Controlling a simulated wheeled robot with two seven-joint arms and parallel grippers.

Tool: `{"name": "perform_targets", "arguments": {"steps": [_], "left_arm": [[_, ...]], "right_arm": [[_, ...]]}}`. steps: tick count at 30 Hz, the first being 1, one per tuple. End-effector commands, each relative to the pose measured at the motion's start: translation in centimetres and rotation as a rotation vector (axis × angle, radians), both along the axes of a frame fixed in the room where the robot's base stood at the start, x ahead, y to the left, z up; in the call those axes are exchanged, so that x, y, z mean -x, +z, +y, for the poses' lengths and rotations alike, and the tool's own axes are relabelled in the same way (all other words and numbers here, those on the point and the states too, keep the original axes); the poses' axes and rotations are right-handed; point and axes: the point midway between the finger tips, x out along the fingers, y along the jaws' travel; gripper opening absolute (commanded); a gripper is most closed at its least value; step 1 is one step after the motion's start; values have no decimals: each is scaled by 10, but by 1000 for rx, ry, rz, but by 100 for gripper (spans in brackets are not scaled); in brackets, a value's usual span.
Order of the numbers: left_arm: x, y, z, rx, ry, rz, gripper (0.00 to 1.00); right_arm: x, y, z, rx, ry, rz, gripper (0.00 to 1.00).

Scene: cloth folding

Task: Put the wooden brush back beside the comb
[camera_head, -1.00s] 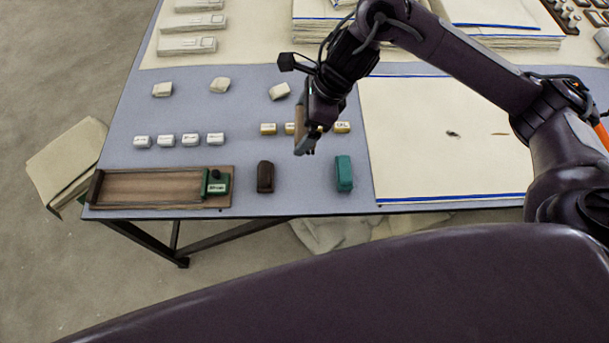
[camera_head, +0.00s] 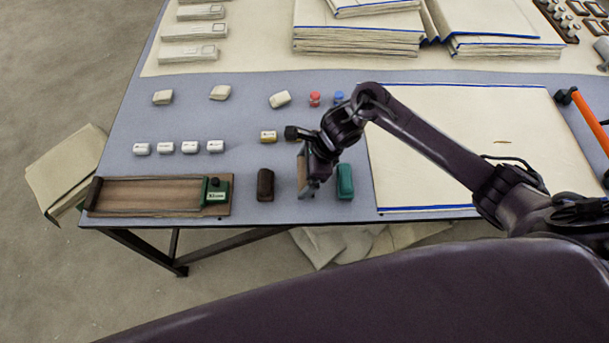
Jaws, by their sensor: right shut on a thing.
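My right gripper (camera_head: 308,188) reaches in from the right and points down, shut on a narrow tan-brown piece, which I take for the wooden brush (camera_head: 302,170). The gripper partly covers it. It hangs upright over the table (camera_head: 245,110), between a dark brown block (camera_head: 265,184) on its left and a teal block (camera_head: 345,181) on its right. I cannot tell its height above the table, or which thing is the comb. My left gripper is not in view.
A wooden tray (camera_head: 150,193) with a green box (camera_head: 215,191) lies at the front left. Small white blocks (camera_head: 190,147) stand behind it. A large cream cloth (camera_head: 450,125) lies right; folded cloths (camera_head: 355,35) are stacked behind.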

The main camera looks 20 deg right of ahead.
Motion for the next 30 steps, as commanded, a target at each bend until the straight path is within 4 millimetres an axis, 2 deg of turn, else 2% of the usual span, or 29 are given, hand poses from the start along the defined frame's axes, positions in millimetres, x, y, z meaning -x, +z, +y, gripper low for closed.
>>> {"name": "perform_targets", "arguments": {"steps": [3, 8, 15, 16, 17, 26, 30], "left_arm": [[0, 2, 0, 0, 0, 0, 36], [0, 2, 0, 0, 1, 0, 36], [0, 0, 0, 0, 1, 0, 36], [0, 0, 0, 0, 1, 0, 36], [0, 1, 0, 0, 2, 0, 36], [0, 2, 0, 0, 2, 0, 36], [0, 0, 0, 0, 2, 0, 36]], "right_arm": [[1, -19, 1, -1, -2, 4, 74], [0, -29, 0, 0, 0, 0, 74], [0, -30, 0, 0, 1, 0, 74], [0, -30, 0, 0, 1, 0, 96], [0, -29, 0, 0, 0, 0, 100], [0, -26, -1, 0, 1, -1, 100], [1, -9, -9, 1, 2, -4, 100]]}}
